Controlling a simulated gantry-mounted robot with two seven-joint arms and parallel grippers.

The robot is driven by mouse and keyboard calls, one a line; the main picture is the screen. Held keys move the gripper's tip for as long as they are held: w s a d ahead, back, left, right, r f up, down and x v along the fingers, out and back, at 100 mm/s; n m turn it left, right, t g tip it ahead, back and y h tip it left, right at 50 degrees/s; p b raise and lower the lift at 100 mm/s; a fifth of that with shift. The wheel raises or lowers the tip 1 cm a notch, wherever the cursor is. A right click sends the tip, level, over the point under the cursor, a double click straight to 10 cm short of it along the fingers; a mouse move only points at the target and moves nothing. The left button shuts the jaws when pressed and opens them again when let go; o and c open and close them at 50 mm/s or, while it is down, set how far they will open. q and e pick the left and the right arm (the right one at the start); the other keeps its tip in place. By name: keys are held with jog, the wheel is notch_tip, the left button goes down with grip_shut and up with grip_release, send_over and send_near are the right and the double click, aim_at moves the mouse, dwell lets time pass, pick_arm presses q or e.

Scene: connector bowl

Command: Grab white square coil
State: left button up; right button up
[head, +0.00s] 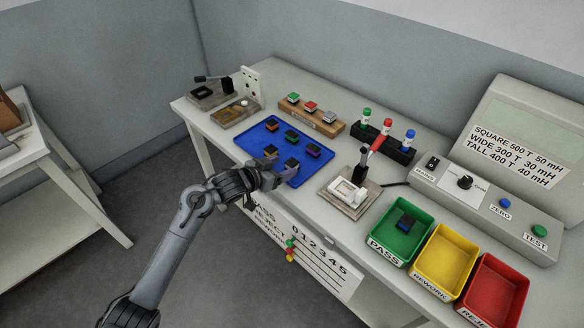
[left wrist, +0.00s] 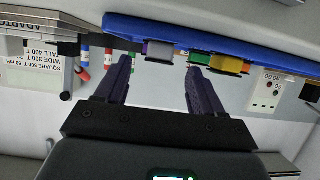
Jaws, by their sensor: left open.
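Several small coils with dark tops sit on the blue tray (head: 249,137); orange (head: 271,125), green (head: 291,135) and purple (head: 313,151) windings show. I cannot make out a clearly white coil there. My left gripper (head: 277,163) is over the near edge of the tray, open, and hides part of it. In the left wrist view the open fingers (left wrist: 159,68) have an empty gap. A pale greyish-lavender coil (left wrist: 160,50) shows just past that gap, on the blue tray (left wrist: 200,32); its exact colour and shape are unclear. My right gripper is out of view.
A test fixture with a white block (head: 347,190) and red-handled lever stands right of the tray. Green (head: 383,236), yellow (head: 427,265) and red (head: 478,295) bins line the front; the green one holds a coil. An adaptor rack (head: 325,124) stands behind the tray.

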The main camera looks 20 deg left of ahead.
aim_at(289, 165)
pick_arm(q)
jog(key=shift+w+d+f, duration=0.2)
jog(key=shift+w+f, duration=0.1)
jog(key=shift+w, duration=0.05)
jog(key=b+x, duration=0.2)
jog(key=x, duration=0.2)
jog(key=c, duration=1.1)
